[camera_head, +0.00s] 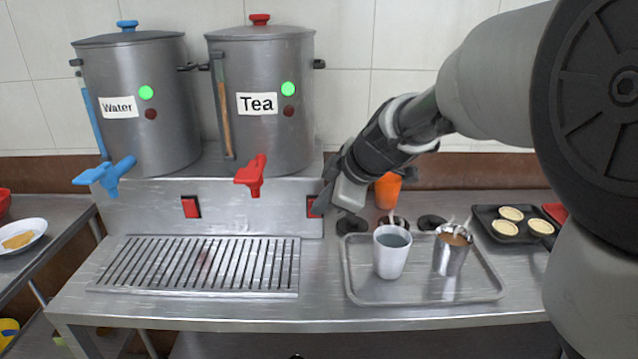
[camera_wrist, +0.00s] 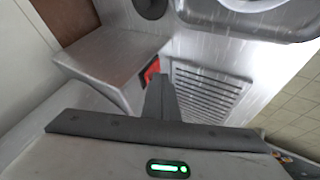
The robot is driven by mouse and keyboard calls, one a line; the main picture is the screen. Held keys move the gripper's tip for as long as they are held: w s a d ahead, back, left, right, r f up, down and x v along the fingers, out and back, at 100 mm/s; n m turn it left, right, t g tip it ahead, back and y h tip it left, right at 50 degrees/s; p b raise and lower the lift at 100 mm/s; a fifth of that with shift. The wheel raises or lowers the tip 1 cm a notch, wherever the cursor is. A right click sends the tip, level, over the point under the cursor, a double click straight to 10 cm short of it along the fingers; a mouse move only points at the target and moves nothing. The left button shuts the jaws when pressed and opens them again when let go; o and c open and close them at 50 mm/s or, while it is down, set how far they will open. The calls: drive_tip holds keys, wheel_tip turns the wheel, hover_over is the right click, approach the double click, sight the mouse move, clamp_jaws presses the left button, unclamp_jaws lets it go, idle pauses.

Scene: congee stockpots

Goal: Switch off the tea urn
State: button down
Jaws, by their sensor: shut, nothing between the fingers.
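The tea urn (camera_head: 262,130) is a grey metal pot with a red lid knob, a "Tea" label and a red tap (camera_head: 251,175). Its green lamp (camera_head: 288,89) is bright, and the red lamp below it is dark. A red rocker switch (camera_head: 313,207) sits at the right end of the metal stand (camera_head: 250,212) under the urn. My gripper (camera_head: 325,200) is shut and empty, its tips right at this switch and partly covering it. In the wrist view the switch (camera_wrist: 151,72) shows just past the fingertips (camera_wrist: 159,82); I cannot tell whether they touch.
A water urn (camera_head: 140,105) with a blue tap stands left, green lamp bright, above another red switch (camera_head: 191,207). A drip grille (camera_head: 200,265) lies in front.

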idle(0.3)
drive_tip(key=shift+w+r+g+p, duration=0.15)
drive_tip(key=shift+w+g+p, duration=0.15)
drive_tip(key=shift+w+p, duration=0.15)
drive_tip(key=shift+r, duration=0.1)
drive_tip(key=shift+r, duration=0.7)
drive_tip(key=shift+s, duration=0.15)
